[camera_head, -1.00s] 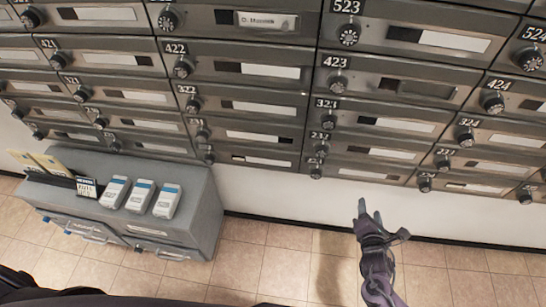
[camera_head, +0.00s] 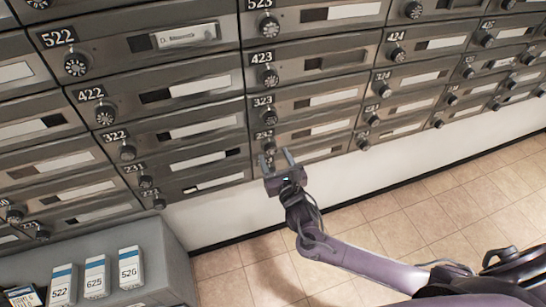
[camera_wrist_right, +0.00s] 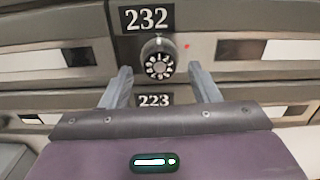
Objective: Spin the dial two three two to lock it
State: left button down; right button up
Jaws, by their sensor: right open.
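The 232 mailbox has a black number plate and a dark round dial (camera_wrist_right: 158,65) with light marks, centred in the right wrist view. A small red light (camera_wrist_right: 187,46) glows to the right of the dial. My right gripper (camera_wrist_right: 162,76) is open, with one finger on each side of and below the dial, apart from it. In the head view the right gripper (camera_head: 277,157) is just below the 232 dial (camera_head: 269,147), in the lower part of the middle column. My left gripper is not in view.
Below the 232 plate is a 223 plate (camera_wrist_right: 154,100), its dial hidden by my gripper. Rows of similar mailboxes with dials surround it. A grey cabinet (camera_head: 165,250) with several labelled white boxes stands at lower left. Tiled floor (camera_head: 400,225) is open at the right.

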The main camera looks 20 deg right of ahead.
jog(key=shift+w, duration=0.65)
jog(key=c, duration=1)
